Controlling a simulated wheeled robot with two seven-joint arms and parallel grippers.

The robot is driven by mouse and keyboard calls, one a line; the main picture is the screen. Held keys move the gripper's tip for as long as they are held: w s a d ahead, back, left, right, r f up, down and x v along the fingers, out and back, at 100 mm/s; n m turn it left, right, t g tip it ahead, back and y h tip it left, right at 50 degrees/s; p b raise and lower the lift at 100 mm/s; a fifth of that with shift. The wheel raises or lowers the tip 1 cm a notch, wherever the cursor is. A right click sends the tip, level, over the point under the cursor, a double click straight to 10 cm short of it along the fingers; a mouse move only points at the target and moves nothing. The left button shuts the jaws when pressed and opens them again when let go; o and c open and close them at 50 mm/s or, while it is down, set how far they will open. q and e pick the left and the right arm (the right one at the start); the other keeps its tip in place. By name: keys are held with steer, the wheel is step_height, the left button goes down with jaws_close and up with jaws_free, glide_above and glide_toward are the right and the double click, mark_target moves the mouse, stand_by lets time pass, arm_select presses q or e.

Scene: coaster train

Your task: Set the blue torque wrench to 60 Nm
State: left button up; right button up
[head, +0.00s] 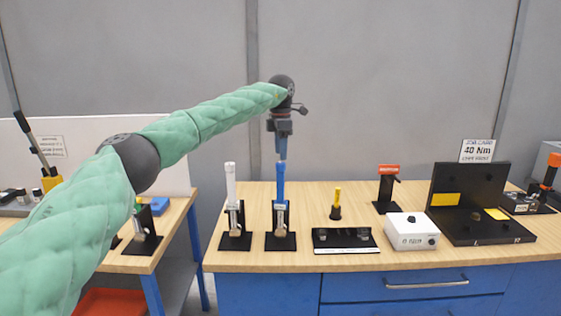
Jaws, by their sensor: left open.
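The blue torque wrench (280,187) stands upright in a black stand (281,241) on the wooden bench, left of its middle. Its scale is too small to read. My left gripper (282,152) points down right over the top of the wrench handle and is open. I cannot tell whether its fingers are around the handle top or just above it. My right gripper is not in view.
A white wrench (231,184) stands close left of the blue one. To the right are a yellow-handled tool (337,199), a black tray (345,239), a white box (411,231), a red-topped post (388,180) and a black fixture (466,205). A side table (168,232) is at left.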

mark_target(281, 163)
arm_select(q)
steer(key=shift+r+b, duration=0.3)
steer(key=shift+r, duration=1.4)
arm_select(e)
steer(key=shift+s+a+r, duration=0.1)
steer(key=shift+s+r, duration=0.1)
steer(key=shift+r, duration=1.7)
